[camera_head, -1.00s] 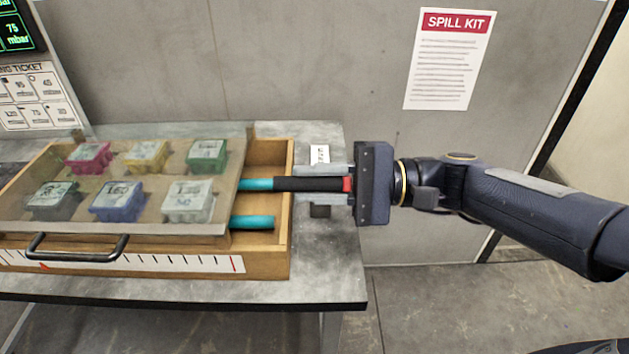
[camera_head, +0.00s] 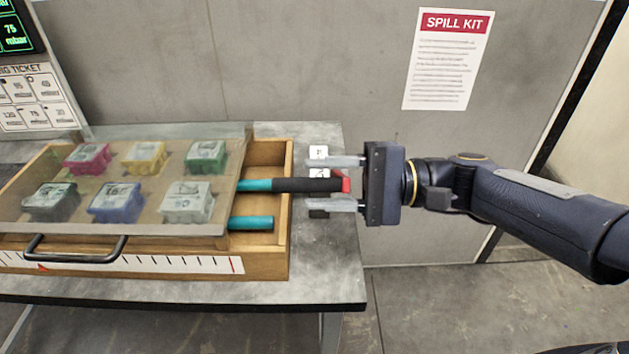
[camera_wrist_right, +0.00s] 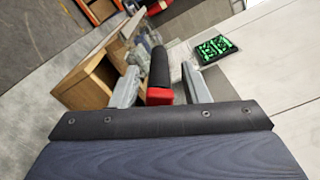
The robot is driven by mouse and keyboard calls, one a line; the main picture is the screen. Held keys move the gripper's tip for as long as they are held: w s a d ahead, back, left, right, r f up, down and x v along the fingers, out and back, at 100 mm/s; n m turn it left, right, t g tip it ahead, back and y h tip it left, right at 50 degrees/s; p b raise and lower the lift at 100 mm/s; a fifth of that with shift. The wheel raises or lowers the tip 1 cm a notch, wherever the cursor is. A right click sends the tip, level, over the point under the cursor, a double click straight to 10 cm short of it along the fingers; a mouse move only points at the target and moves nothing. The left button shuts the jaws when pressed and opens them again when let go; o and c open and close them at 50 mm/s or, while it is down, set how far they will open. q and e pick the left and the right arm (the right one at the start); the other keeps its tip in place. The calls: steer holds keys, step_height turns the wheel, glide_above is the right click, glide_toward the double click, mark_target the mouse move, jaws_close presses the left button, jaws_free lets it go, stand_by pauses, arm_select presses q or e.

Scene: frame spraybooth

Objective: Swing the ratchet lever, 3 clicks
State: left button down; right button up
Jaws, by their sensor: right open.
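The lever (camera_head: 300,185) has a black grip with a red end and a teal shaft. It sticks out to the right from under the clear lid of a wooden box. My right gripper (camera_head: 336,183) is open, with one finger on each side of the grip's end and gaps visible between. In the right wrist view the black grip (camera_wrist_right: 160,70) and its red end lie between the two open fingers (camera_wrist_right: 160,88). A shorter teal stub (camera_head: 251,223) lies below the lever in the box. My left gripper is not in view.
The wooden box (camera_head: 268,262) sits on a grey table (camera_head: 330,285). Colored blocks, such as a blue one (camera_head: 117,202), lie under the clear lid, which has a dark handle (camera_head: 75,257). A spill kit sheet (camera_head: 448,60) hangs on the wall behind.

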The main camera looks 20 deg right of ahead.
steer(key=v, duration=0.6)
steer(key=shift+s+d, duration=0.1)
